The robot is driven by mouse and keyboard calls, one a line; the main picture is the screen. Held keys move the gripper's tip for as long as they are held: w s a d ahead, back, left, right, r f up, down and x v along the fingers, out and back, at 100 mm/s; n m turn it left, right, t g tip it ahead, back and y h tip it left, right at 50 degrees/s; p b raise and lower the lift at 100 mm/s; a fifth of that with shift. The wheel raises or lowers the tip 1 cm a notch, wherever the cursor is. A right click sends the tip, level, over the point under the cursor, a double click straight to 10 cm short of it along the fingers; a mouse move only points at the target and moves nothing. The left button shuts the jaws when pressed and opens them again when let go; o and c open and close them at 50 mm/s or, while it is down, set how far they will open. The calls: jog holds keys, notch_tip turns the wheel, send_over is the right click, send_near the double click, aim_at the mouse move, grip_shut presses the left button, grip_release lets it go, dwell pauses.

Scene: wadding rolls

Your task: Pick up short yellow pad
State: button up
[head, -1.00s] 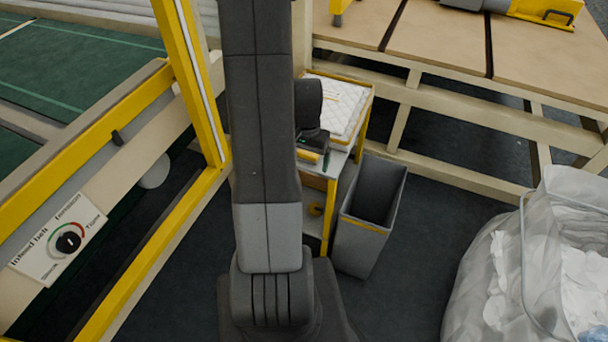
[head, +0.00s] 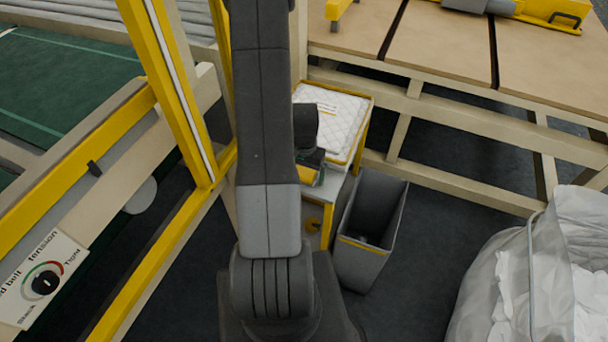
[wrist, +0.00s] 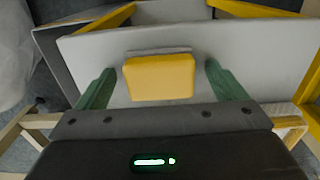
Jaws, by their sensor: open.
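The short yellow pad (wrist: 158,78) shows in the wrist view as a small rounded yellow block on a pale grey shelf surface (wrist: 230,45). My gripper (wrist: 155,88) is open, with one green finger on each side of the pad and a gap on both sides. In the head view the yellow pad (head: 306,174) shows partly at the small yellow-framed cart, beside my wrist. My arm hides much of the cart's left side, and my fingers are hard to make out there.
A white quilted pad (head: 335,115) lies on the cart's upper tray. A grey bin (head: 365,240) stands right of the cart. A clear bag of white wadding (head: 545,270) is at lower right. A yellow machine frame (head: 165,85) rises at left, close to my arm.

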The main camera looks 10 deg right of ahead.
aim_at(304, 172)
jog(key=shift+c, duration=0.2)
jog(key=c, duration=1)
jog(key=shift+r, duration=0.1)
jog(key=shift+c, duration=0.2)
notch_tip(304, 172, up, 10)
jog(key=shift+f, duration=0.1)
